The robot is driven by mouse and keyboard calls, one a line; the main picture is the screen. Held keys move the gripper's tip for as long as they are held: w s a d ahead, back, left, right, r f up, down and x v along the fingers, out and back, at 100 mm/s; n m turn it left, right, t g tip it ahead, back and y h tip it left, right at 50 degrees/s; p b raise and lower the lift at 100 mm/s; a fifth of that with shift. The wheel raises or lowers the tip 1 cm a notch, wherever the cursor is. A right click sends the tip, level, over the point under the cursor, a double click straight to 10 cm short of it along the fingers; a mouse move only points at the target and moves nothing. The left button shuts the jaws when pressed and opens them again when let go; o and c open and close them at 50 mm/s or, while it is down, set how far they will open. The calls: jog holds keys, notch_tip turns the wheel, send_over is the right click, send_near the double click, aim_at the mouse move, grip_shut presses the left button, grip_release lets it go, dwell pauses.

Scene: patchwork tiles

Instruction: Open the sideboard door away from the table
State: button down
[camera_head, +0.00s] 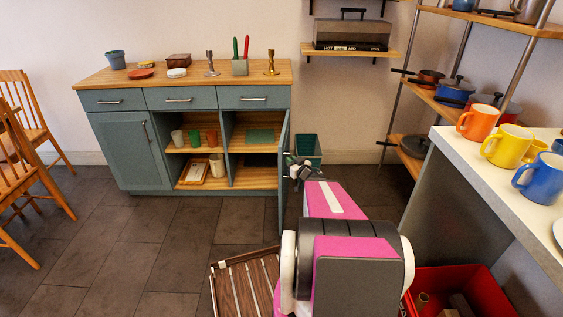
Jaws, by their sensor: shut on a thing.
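The blue-grey sideboard (183,103) with a wooden top stands against the back wall. Its left door (132,150) is closed. Its right door (284,190), on the side away from the chairs, stands open and shows almost edge-on, swung out toward me. The shelves inside are exposed, with cups and a green item on them. My gripper (291,161) is at the right face of the open door, at about mid-height, shut on what appears to be its handle. The handle itself is hidden by the gripper.
Wooden chairs (22,165) stand at left. A teal bin (308,147) is behind the door. A slatted wooden item (247,285) and a red crate (478,283) lie near me. A counter with mugs (478,158) is at right. The floor before the sideboard is clear.

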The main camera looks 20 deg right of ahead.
jog(key=s+d+n+g+y, duration=0.1)
jog(key=d+n+y, duration=0.1)
jog(key=d, duration=0.9)
jog(key=shift+s+d+y, duration=0.3)
jog(key=shift+s+y, duration=0.05)
jog(key=shift+y, duration=0.35)
jog(key=c, duration=1.2)
grip_release()
jog(key=shift+s, duration=0.1)
jog(key=v, duration=1)
jog(key=shift+s+d, duration=0.15)
jog(key=shift+s, duration=0.15)
